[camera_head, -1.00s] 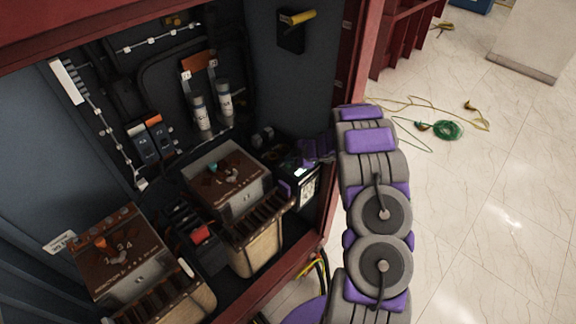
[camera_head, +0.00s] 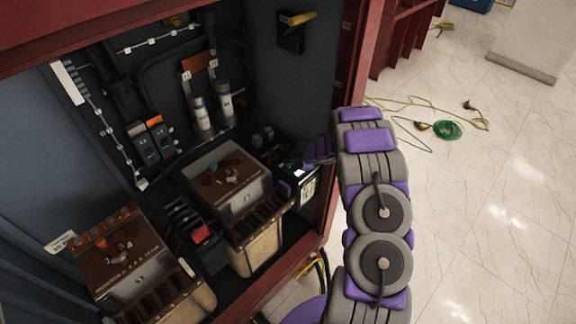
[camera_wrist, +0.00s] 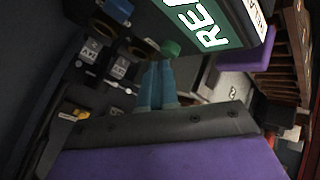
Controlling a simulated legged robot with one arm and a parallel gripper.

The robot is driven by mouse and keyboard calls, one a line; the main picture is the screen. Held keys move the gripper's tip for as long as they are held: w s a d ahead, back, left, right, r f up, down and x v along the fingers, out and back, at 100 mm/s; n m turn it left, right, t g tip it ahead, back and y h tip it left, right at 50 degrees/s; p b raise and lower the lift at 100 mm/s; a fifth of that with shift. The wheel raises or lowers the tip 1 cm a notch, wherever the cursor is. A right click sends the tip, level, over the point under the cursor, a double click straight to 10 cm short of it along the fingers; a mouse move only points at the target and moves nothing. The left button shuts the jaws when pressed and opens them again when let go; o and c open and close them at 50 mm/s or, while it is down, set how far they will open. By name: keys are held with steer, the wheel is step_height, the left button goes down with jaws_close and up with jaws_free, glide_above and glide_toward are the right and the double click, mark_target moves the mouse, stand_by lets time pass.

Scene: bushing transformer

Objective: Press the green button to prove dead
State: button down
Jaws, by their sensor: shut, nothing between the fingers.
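The green button (camera_wrist: 170,47) shows in the wrist view on the dark proving unit, just beyond my fingertips. I cannot tell whether they touch it. The unit's lit green screen (camera_wrist: 210,25) with large white letters, partly cut off, is at the top. My gripper (camera_wrist: 160,68) has its blue fingers shut and empty, pointing at the button. In the head view the unit (camera_head: 307,188) stands at the right side of the cabinet, and my gripper (camera_head: 318,149) reaches in over it. The button is hidden there.
The red cabinet frame (camera_head: 345,90) stands close beside my arm. Brown-topped transformers (camera_head: 228,180) fill the cabinet floor left of the unit. A purple handle (camera_wrist: 258,50) sticks out beside the screen. Open tiled floor lies to the right, with a green cable coil (camera_head: 447,130).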

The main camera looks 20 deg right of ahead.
mark_target(290, 168)
steer(key=shift+f, duration=0.4)
stand_by(0.4)
steer(key=shift+r, duration=0.1)
steer(key=shift+r+p, duration=0.8)
steer(key=shift+p, duration=0.2)
step_height(290, 168, up, 5)
steer(key=p, duration=0.4)
steer(key=shift+f, duration=0.1)
stand_by(0.8)
